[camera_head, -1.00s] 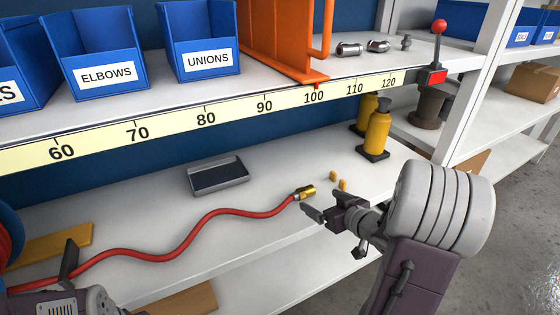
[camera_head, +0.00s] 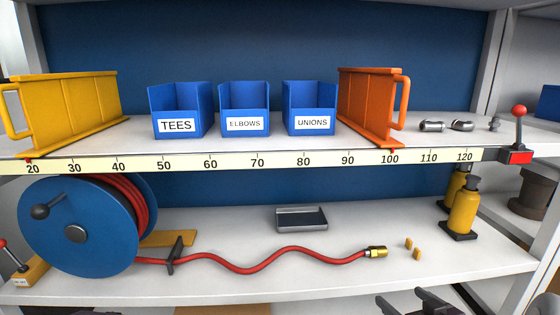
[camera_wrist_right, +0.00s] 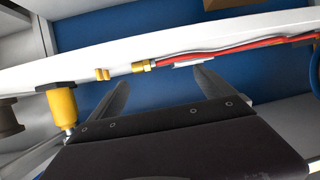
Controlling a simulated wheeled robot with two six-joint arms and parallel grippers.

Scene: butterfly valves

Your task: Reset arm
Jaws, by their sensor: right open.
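My right gripper (camera_head: 405,300) shows only in part at the bottom edge of the head view, in front of the lower shelf's front edge. Its two dark fingers stand apart, and they also show spread in the right wrist view (camera_wrist_right: 162,80) with nothing between them. A red hose (camera_head: 245,269) with a brass end fitting (camera_head: 376,253) lies on the lower shelf, behind and left of the gripper. The fitting also shows in the wrist view (camera_wrist_right: 144,66), apart from the fingers. My left gripper is out of view.
A blue hose reel (camera_head: 95,250) stands at left on the lower shelf. Blue bins (camera_head: 245,108), a yellow divider (camera_head: 70,105) and an orange divider (camera_head: 365,105) stand above.

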